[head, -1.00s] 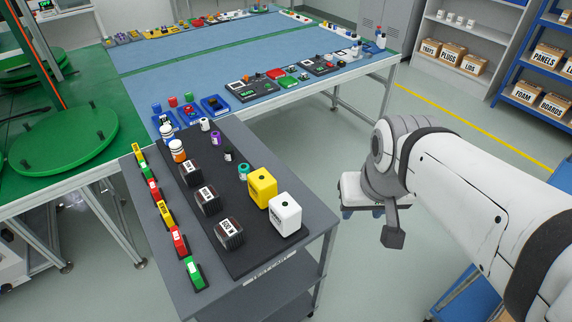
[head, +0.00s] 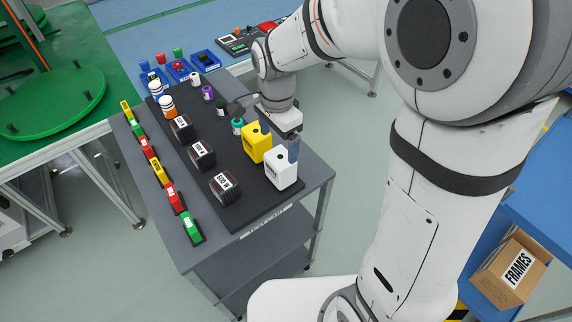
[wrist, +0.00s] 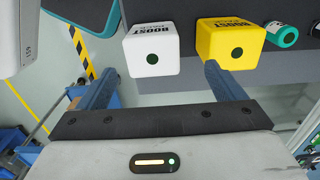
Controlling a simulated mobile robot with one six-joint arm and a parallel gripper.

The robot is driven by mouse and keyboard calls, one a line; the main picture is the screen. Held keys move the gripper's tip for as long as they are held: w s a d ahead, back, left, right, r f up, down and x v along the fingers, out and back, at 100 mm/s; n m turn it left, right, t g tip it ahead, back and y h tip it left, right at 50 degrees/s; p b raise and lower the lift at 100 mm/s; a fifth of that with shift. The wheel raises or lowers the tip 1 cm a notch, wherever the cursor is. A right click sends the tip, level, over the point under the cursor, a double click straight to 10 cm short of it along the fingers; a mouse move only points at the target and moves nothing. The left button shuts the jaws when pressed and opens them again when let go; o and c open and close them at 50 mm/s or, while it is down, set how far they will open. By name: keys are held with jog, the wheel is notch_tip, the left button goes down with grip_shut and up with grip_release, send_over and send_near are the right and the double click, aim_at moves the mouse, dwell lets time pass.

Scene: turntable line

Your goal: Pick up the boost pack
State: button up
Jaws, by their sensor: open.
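Two boost packs stand on the dark mat of the grey cart. One is a white block (head: 281,170) with a dark spot on top, and the other is a yellow block (head: 255,148) beside it. In the wrist view the white pack (wrist: 151,45) and the yellow pack (wrist: 230,42) both carry the word BOOST. My gripper (head: 280,144) is open and empty, close to both packs. In the wrist view its fingers (wrist: 160,78) spread to either side of the white pack, the right finger overlapping the yellow pack's lower edge. Contact cannot be told.
Dark ribbed blocks (head: 224,187) stand left of the packs, and a teal roll (head: 238,126) stands behind the yellow one. Coloured pieces (head: 158,169) line the cart's left edge. Floor shows right of the cart.

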aim_at(280, 155)
jog(key=f, duration=0.6)
jog(key=shift+s+d+f+p, duration=0.1)
jog(key=shift+s+d+p, duration=0.1)
jog(key=shift+s+p, duration=0.15)
jog(key=shift+c, duration=0.2)
grip_shut()
dwell(0.4)
jog(key=shift+w, duration=0.1)
